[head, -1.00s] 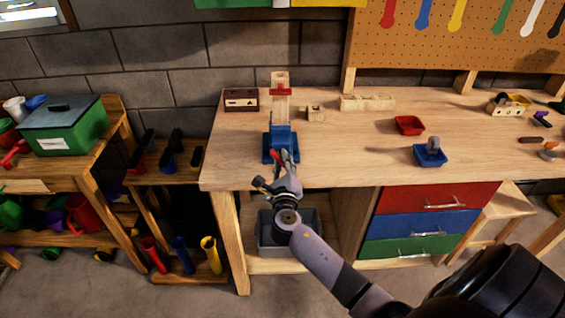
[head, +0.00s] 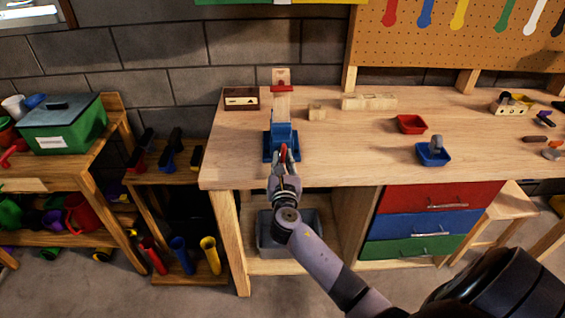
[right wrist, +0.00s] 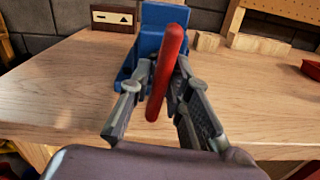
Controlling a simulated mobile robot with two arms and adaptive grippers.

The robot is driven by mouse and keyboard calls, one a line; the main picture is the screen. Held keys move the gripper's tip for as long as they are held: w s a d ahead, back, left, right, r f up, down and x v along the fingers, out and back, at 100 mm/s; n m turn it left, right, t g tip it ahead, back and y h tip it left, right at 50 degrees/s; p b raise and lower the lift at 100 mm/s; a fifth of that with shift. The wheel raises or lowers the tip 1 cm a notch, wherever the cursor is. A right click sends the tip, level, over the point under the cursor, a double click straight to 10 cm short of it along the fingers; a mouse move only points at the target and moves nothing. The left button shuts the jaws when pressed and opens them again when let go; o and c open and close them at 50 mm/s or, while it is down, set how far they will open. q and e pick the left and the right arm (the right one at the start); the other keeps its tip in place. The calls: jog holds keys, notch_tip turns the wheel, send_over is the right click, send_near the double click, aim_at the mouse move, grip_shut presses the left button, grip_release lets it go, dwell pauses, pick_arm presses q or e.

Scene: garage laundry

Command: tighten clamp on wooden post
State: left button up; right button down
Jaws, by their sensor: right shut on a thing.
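A blue clamp (head: 281,148) stands at the front edge of the wooden workbench, left of centre. A pale wooden post (head: 282,104) rises upright from it, with a red band (head: 281,88) near its top. The clamp's red handle (head: 284,151) faces me. In the right wrist view the blue clamp (right wrist: 160,32) is behind the long red handle (right wrist: 168,72), which stands nearly upright, leaning slightly right. My right gripper (head: 284,164) is shut on the handle, one finger on each side. The post is out of the right wrist view. My left gripper is not in view.
A dark wooden box (head: 241,98), a small wood block (head: 317,112) and a longer wood piece (head: 368,102) lie on the workbench (head: 345,150). Red (head: 411,124) and blue (head: 433,155) trays stand to the right. The bench between clamp and trays is clear.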

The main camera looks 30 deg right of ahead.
jog(key=m, duration=0.1)
jog(key=m+b, duration=0.1)
jog(key=shift+a+f+m, duration=0.15)
jog(key=shift+f+m, duration=0.2)
jog(key=shift+m, duration=0.05)
jog(key=shift+r+m, duration=0.1)
jog(key=shift+m, duration=1)
jog(key=shift+s, duration=0.1)
jog(key=c, duration=1.9)
grip_release()
jog(key=shift+o, duration=1.3)
jog(key=shift+s+r, duration=0.1)
jog(key=shift+r, duration=0.1)
jog(key=v, duration=1.2)
